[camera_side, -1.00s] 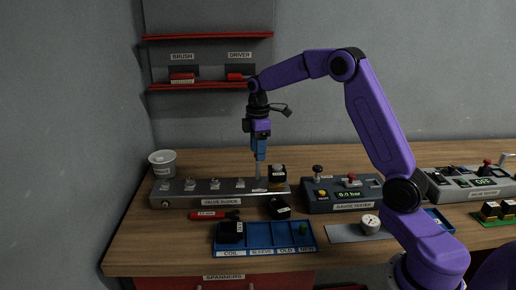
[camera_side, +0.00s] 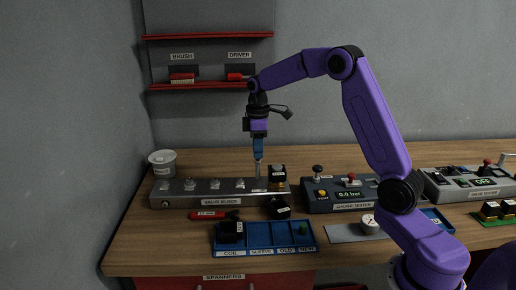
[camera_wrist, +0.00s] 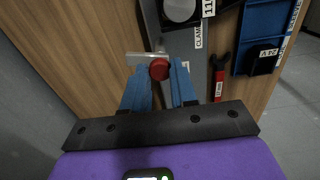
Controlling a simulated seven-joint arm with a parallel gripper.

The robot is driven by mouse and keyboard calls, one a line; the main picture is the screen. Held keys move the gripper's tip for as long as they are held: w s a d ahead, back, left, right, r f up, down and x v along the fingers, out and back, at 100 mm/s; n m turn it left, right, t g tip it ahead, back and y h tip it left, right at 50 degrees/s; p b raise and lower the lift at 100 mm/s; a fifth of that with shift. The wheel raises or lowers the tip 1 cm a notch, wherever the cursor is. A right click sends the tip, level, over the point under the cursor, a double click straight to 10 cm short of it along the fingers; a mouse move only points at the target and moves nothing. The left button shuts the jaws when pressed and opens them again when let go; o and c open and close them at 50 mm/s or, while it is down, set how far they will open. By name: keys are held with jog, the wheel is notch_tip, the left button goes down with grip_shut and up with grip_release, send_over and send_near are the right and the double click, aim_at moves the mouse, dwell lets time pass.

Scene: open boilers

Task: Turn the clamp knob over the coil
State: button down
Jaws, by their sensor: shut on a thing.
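The red clamp knob (camera_wrist: 159,69) sits between my two blue fingers in the wrist view, with a pale metal bar (camera_wrist: 142,57) beside it. My gripper (camera_side: 257,174) points straight down at the right part of the grey valve block (camera_side: 178,201) and is shut on the knob, which the fingertips hide in the side view. A black coil (camera_side: 278,174) stands at the block's right end; its round grey top (camera_wrist: 180,9) shows in the wrist view. The bar points left there, apart from that coil's top. A CLAMP label lies between coil and knob.
A loose black coil (camera_side: 279,209) and a red-handled spanner (camera_side: 208,215) lie in front of the block. A blue tray (camera_side: 265,252) holds a black block and a small green part. The gauge tester (camera_side: 331,204) stands to the right, a white cup (camera_side: 162,164) to the left.

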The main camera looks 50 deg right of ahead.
jog(key=m, duration=0.7)
jog(key=shift+r, duration=0.1)
jog(key=m, duration=0.4)
jog(key=shift+m, duration=0.4)
jog(key=shift+w+m, duration=0.1)
jog(key=shift+m, duration=1.6)
jog(key=c, duration=0.9)
grip_release()
notch_tip(320, 180, up, 17)
jog(key=shift+r, duration=0.2)
